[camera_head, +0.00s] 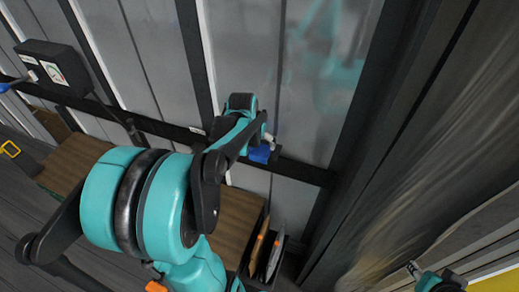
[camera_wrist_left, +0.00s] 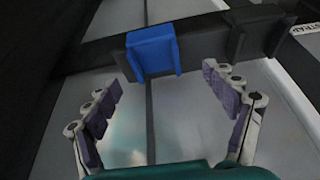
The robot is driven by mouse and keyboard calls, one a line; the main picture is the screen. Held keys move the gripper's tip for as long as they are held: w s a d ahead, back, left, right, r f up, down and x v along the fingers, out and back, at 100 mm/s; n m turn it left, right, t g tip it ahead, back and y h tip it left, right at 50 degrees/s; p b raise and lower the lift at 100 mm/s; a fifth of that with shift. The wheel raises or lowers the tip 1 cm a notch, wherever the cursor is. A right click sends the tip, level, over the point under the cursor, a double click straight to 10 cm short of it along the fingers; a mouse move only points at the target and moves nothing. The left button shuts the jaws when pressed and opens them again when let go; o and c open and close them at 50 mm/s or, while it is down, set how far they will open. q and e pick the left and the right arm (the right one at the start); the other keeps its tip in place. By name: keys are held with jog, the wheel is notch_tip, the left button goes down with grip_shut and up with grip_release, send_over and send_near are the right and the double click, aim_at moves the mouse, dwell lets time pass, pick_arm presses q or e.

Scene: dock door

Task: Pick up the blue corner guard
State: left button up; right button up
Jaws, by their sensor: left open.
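The blue corner guard (camera_wrist_left: 152,50) sits on a dark horizontal rail in the left wrist view, upper middle. In the head view the blue corner guard (camera_head: 260,154) shows small, partly hidden by my left wrist and gripper. My left gripper (camera_wrist_left: 162,78) is open and empty, its two fingers spread with the guard beyond and between them. In the head view my left gripper (camera_head: 269,140) is right by the guard, its fingers mostly hidden. Part of my right arm's end (camera_head: 437,281) shows at the bottom right; its jaws are not clear.
The dark rail (camera_wrist_left: 205,43) crosses grey panels. A dark box with a gauge (camera_head: 53,70) hangs at the upper left. A wooden surface (camera_head: 238,215) and a dark bin (camera_head: 262,262) with flat items are below. A dark post and a translucent curtain (camera_head: 430,150) stand right.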

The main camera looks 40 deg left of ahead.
aim_at(261, 150)
pick_arm(q)
jog(key=x, duration=0.5)
jog(key=shift+w+d+f, duration=0.1)
jog(key=shift+d+f, duration=0.1)
jog(key=shift+f, duration=0.05)
jog(key=c, duration=1.2)
